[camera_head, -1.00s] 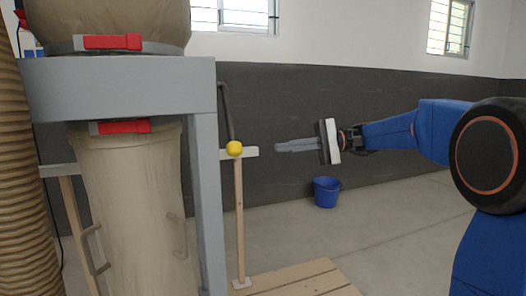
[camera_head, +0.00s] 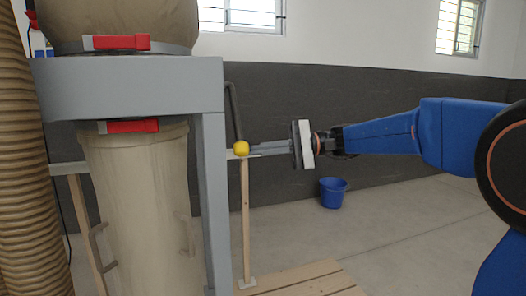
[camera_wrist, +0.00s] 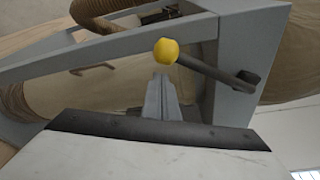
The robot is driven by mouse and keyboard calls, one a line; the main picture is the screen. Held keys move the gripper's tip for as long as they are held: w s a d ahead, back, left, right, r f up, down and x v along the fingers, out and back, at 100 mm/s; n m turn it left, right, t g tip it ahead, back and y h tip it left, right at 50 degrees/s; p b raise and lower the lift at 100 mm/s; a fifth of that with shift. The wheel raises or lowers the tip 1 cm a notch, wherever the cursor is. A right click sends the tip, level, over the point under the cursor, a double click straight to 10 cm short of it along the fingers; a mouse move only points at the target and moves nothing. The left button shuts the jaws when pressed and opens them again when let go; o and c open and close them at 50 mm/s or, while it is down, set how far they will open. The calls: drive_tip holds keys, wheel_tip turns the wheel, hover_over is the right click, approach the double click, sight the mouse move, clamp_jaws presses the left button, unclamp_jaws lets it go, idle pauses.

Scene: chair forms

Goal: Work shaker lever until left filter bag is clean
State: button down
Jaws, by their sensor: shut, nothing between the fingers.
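The shaker lever is a dark bent rod (camera_head: 233,105) with a yellow ball knob (camera_head: 241,148), beside the right leg of the grey frame. The knob also shows in the wrist view (camera_wrist: 166,51), just beyond my fingertips. My gripper (camera_head: 254,148) is shut and empty, its grey fingers pointing left at the knob. Whether the tips touch the knob I cannot tell. A tan upper bag (camera_head: 125,18) with a red clamp is cut off at the top. A tan lower bag (camera_head: 140,200) hangs under the frame. I cannot tell which is the left filter bag.
The grey frame (camera_head: 130,85) stands close left of my gripper. A wooden post (camera_head: 246,220) rises below the knob from a slatted wooden platform (camera_head: 305,280). A ribbed tan hose (camera_head: 25,190) is at far left. A blue bucket (camera_head: 333,192) stands on open floor by the wall.

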drive_tip(key=shift+s+a+r, duration=0.1)
drive_tip(key=shift+s+r, duration=0.05)
drive_tip(key=shift+s, duration=0.3)
drive_tip(key=shift+s, duration=0.1)
drive_tip(key=s+d+r+m, duration=0.1)
drive_tip(key=s+r, duration=0.4)
drive_tip(key=shift+s+d, duration=0.2)
drive_tip(key=shift+d, duration=0.15)
